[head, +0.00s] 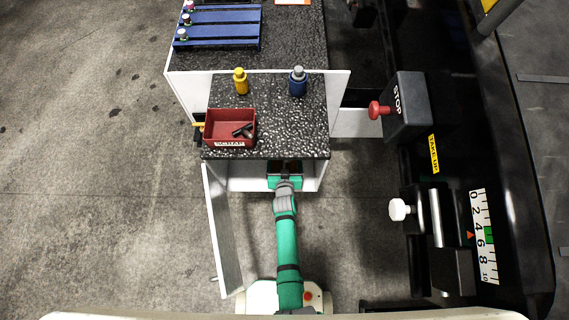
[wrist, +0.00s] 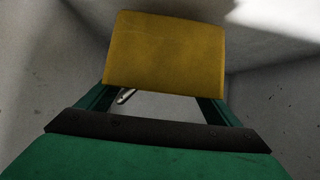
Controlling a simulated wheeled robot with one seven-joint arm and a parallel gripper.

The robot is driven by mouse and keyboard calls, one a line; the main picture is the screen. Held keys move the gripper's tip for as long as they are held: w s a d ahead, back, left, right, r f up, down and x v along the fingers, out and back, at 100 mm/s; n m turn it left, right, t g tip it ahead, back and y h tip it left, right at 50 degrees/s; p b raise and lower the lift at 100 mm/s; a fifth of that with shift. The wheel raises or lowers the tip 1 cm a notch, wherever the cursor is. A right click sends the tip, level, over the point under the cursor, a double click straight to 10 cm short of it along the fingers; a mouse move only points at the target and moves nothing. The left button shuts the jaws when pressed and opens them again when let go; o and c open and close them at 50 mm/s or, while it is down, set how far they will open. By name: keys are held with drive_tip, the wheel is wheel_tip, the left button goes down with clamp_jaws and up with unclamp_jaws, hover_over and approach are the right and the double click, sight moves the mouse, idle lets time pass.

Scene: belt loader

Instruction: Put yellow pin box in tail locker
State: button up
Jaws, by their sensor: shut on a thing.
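The yellow pin box (wrist: 165,52) fills the upper middle of the wrist view, between the two fingers of my gripper (wrist: 163,108). The gripper is shut on it. In the head view my green gripper (head: 285,173) reaches into the open front of the locker (head: 314,177) under the speckled worktop. The box is hard to make out there, dark under the worktop's edge. In the wrist view pale grey locker walls (wrist: 275,105) surround the box. I cannot tell whether the box touches the locker floor. A small metal piece (wrist: 125,96) shows behind the fingers.
The locker door (head: 222,230) hangs open to the left of my arm. On the worktop (head: 290,125) are a red scrap bin (head: 229,142), a yellow bottle (head: 241,82) and a blue bottle (head: 298,83). A red STOP button (head: 378,110) and the black belt machine stand to the right.

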drive_tip(key=shift+f, duration=1.15)
drive_tip(key=shift+f, duration=0.15)
drive_tip(key=o, duration=1)
drive_tip(key=shift+s, duration=0.1)
drive_tip(key=s+r+t, duration=0.1)
drive_tip(key=s+r, duration=0.8)
drive_tip(key=s, duration=0.4)
drive_tip(key=s+r, duration=0.9)
drive_tip(key=s, duration=0.5)
drive_tip(key=s+r, duration=0.3)
drive_tip(key=r, duration=0.3)
drive_tip(key=s+r+t, duration=0.1)
drive_tip(key=s+r, duration=0.2)
drive_tip(key=r, duration=0.3)
drive_tip(key=s+r+t, duration=0.1)
drive_tip(key=s+r, duration=0.2)
drive_tip(key=r, duration=0.3)
drive_tip(key=shift+s+r, duration=0.1)
drive_tip(key=shift+s, duration=0.15)
